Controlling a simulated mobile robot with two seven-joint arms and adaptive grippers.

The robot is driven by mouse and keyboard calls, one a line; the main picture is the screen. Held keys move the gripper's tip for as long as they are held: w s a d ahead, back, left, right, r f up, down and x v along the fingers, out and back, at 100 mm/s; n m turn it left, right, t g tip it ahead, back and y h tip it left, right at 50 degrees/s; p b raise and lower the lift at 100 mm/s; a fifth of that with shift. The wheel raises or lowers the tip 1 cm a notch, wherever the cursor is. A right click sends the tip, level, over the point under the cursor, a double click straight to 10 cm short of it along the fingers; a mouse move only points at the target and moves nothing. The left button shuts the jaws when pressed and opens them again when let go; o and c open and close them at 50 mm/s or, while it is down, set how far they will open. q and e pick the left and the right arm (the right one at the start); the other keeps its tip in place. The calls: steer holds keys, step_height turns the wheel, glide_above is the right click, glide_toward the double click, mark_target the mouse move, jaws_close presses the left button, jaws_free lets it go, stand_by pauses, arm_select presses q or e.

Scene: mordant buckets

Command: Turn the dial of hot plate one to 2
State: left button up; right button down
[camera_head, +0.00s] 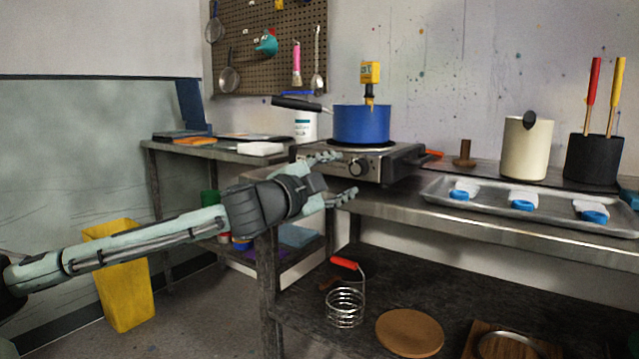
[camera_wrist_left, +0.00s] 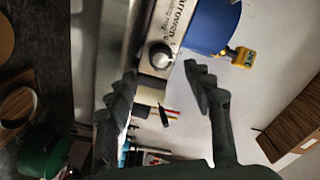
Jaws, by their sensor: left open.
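A silver hot plate (camera_head: 398,163) stands on the steel table, with a black dial (camera_head: 358,168) on its front panel. In the left wrist view the dial (camera_wrist_left: 160,55) is a round knob with a silvery face, just beyond and between my fingertips. The number it points to is too small to read. A blue pot (camera_head: 362,125) sits on the hot plate, with a yellow instrument (camera_head: 370,73) above its rim. My left gripper (camera_head: 346,174) is open and empty in front of the dial, fingers either side of it; I cannot tell whether they touch. My right gripper is out of view.
A metal tray (camera_head: 490,208) with several blue-and-white items lies right of the hot plate. A cream pot (camera_head: 526,148) and a black container (camera_head: 594,158) stand behind it. The pot's black handle (camera_head: 297,104) sticks out leftward.

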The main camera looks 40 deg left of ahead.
arm_select(q)
steer(key=s, duration=0.6)
steer(key=shift+d, duration=0.2)
steer(key=shift+s, duration=0.1)
stand_by(0.3)
